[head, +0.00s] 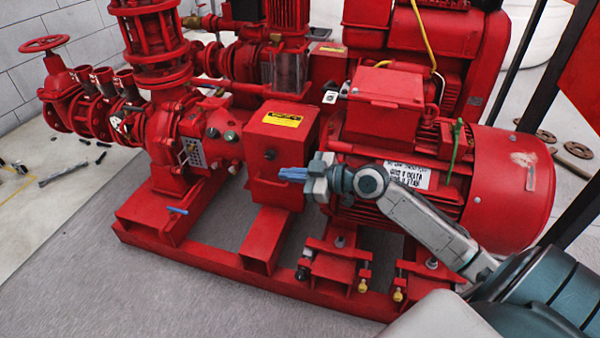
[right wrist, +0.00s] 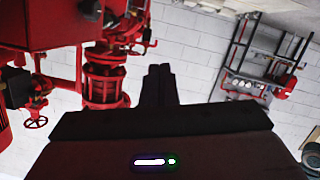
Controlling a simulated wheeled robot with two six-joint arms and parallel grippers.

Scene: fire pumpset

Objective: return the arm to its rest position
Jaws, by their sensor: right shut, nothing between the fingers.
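My right arm (head: 425,222) comes in from the lower right of the head view and reaches left in front of the red motor. My right gripper (head: 293,174) has blue fingertips, is shut and empty, and points left in front of the red coupling guard. I cannot tell from the head view how far it is from the guard. In the right wrist view the dark fingers (right wrist: 158,84) lie together in the middle, with nothing between them. My left gripper is not in view.
The red pumpset frame (head: 215,263) fills the middle, with a large red motor (head: 510,185) behind my forearm. A red handwheel (head: 45,43) stands at upper left. Loose tools and bolts (head: 75,170) lie on the left floor. The grey floor (head: 120,295) in front is clear.

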